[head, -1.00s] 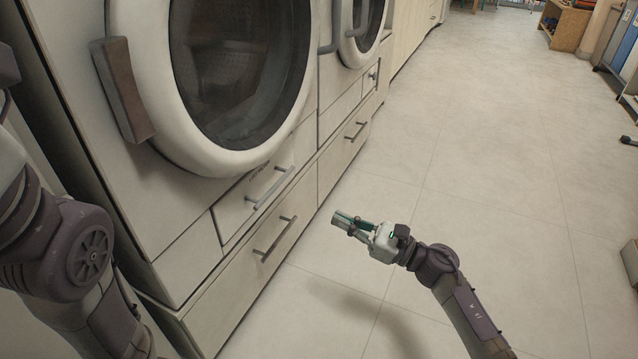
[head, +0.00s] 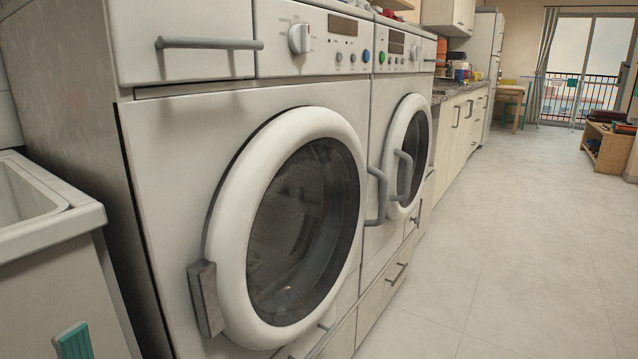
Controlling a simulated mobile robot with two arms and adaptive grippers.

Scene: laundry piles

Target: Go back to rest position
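Neither of my grippers shows in the head view now. A front-loading washing machine (head: 150,160) fills the middle left, with its round white-rimmed door (head: 226,255) closed. A second machine with a smaller round door (head: 424,135) stands just beyond it, and that door also looks closed.
A white sink (head: 75,215) stands at the left edge. Closed drawers (head: 375,315) run under the machines. Cabinets (head: 460,128) continue toward a far table (head: 512,91). A wooden shelf (head: 612,150) stands at the far right. The tiled floor (head: 510,260) on the right is clear.

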